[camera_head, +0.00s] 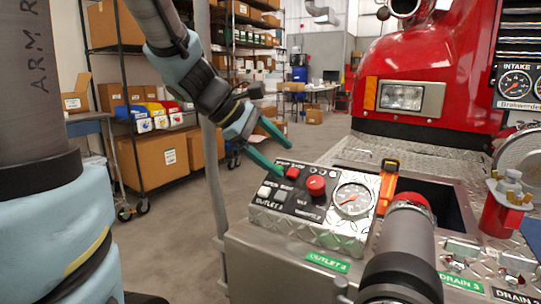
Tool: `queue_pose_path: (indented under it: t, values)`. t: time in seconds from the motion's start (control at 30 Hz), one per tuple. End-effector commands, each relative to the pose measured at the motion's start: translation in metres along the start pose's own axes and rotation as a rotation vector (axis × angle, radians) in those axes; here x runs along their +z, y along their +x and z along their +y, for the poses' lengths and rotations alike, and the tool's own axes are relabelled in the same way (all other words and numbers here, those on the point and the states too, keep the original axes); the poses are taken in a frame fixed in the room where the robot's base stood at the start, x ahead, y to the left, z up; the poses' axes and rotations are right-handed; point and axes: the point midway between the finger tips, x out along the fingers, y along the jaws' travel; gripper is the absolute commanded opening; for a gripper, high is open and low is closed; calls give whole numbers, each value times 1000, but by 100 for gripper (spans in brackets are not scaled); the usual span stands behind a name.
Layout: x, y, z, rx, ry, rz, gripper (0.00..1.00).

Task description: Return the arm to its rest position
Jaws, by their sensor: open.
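My arm (180,55) reaches down from the top left of the picture, with its dark wrist in the middle. My gripper (283,158) has teal fingers, spread apart and with nothing between them. It is just beyond and above the back left corner of the outlet control panel (268,215). One fingertip shows close to the red button on that panel; whether it touches cannot be told. The panel also bears a red knob (316,185) and a round gauge (352,199).
A grey hose end (408,240) and an orange lever (388,180) stand right of the panel. A red truck body (440,60) fills the back right. Shelves with cardboard boxes (160,160) stand behind on the left. Open floor (180,240) lies between shelves and panel.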

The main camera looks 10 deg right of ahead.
Motion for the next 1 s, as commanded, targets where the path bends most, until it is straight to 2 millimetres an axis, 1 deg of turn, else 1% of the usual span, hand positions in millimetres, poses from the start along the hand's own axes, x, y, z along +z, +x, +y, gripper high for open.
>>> queue_pose_path:
  t: [0.07, 0.13, 0.17, 0.2, 0.3, 0.4, 0.5, 0.7, 0.73, 1.0]
  values:
    - [-10, 2, -12, -34, 26, 31, 84]
    - [-29, 4, -34, -95, 83, 86, 84]
    - [-39, 4, -46, -132, 119, 117, 84]
    - [-54, 3, -65, -189, 175, 160, 84]
    - [-92, -3, -111, -345, 346, 253, 84]
    - [-120, -12, -146, -478, 513, 308, 84]
    - [-141, -21, -171, -588, 665, 333, 84]
    - [-170, -35, -208, -761, 952, 333, 84]
    - [-161, -46, -196, -754, 945, 336, 84]
    - [-132, -86, -163, -750, 937, 337, 84]
